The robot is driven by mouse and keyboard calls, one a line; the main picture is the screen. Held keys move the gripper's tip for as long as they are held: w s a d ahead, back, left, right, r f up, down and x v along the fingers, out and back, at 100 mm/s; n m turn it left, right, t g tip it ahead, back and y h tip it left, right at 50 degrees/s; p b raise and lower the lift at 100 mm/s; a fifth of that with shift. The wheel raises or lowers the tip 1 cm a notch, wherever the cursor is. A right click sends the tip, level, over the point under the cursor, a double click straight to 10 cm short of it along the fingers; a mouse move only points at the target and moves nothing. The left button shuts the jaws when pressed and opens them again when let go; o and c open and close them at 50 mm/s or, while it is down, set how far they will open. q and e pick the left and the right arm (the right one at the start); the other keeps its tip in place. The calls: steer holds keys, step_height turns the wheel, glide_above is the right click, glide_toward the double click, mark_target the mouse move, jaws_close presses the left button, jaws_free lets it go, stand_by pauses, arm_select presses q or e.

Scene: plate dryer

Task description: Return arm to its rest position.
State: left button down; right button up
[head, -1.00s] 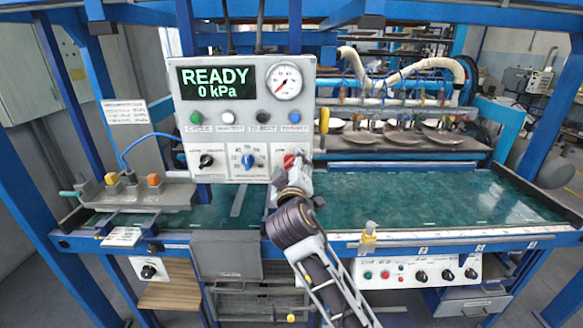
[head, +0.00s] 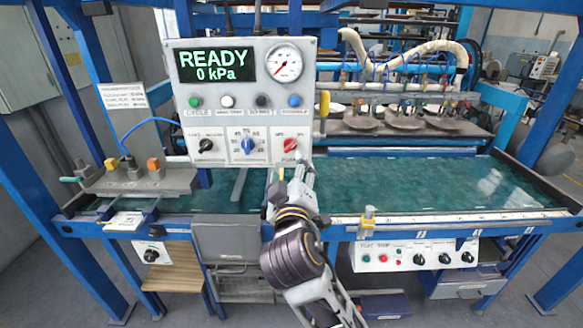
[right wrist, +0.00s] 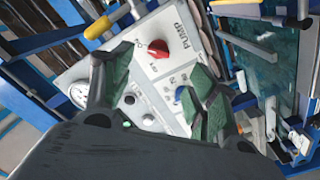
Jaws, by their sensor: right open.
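My right arm rises from the lower middle of the head view. Its gripper (head: 292,182) is just below the red pump knob (head: 291,146) on the grey control panel (head: 215,120). The gripper is apart from the knob and holds nothing. In the right wrist view, the gripper (right wrist: 160,92) shows two spread fingers with green pads, and the red knob (right wrist: 158,48) lies beyond them. The panel display (head: 217,66) reads READY, 0 kPa. The gauge (head: 284,62) sits beside it. My left gripper is not in view.
A green table surface (head: 420,186) runs behind and right of the arm, with a yellow-topped fitting (head: 368,222) on its front edge. A lower switch box (head: 415,256) hangs below. A clamp block (head: 140,180) stands at the left. The floor in front is partly clear.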

steer(key=shift+s, duration=0.3)
